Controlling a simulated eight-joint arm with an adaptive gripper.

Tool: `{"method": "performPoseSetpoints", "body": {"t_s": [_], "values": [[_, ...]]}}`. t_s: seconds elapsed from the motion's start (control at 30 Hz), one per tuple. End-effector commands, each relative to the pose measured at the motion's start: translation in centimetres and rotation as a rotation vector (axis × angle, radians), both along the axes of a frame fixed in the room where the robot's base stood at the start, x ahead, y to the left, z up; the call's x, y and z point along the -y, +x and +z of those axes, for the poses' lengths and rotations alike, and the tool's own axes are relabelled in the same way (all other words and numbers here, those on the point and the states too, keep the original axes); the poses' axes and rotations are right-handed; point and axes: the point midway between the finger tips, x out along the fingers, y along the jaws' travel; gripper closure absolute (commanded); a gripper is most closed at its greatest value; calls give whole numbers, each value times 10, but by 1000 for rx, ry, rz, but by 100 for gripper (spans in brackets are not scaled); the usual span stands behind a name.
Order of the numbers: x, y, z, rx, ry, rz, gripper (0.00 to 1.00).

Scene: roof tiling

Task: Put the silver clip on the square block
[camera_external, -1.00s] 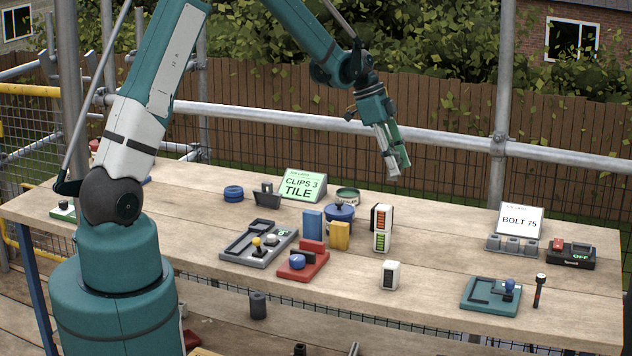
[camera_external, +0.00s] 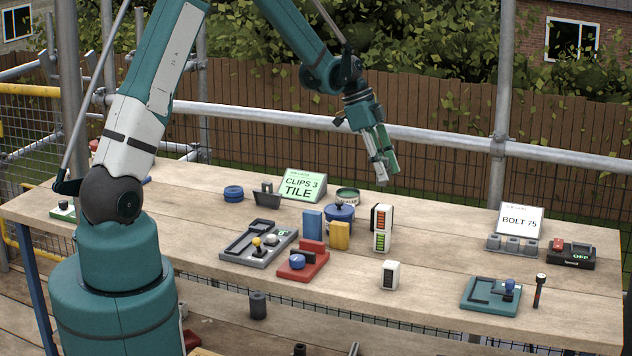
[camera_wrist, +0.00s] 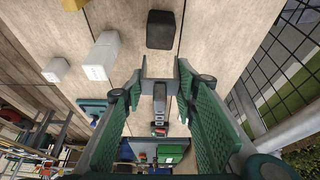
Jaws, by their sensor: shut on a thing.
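My gripper (camera_external: 382,173) hangs above the back of the table, pointing down, right of the CLIPS 3 TILE sign. In the wrist view its two green-padded fingers (camera_wrist: 158,88) are shut on a small grey metal piece, which looks like the silver clip (camera_wrist: 148,84). A dark, square block with rounded corners (camera_wrist: 160,30) lies on the table beyond the fingertips in the wrist view, apart from the clip. I cannot tell for certain which thing it is in the external view.
White boxes (camera_wrist: 100,56) stand left of the fingers in the wrist view. In the external view a blue pot (camera_external: 341,214), yellow block (camera_external: 340,236) and blue block (camera_external: 312,223) stand close together. The front right tabletop holds a teal tray (camera_external: 478,303). A rail (camera_external: 440,136) runs behind.

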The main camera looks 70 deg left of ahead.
Motion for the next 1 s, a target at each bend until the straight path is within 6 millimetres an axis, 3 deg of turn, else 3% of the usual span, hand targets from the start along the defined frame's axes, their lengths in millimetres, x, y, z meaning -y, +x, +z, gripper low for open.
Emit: {"method": "performPoseSetpoints", "body": {"t_s": [0.23, 0.7, 1.0], "values": [[0, 0, -28, 0, 0, 0, 83], [0, 0, -33, 0, 0, 0, 83], [0, 0, -59, 0, 0, 0, 83]]}}
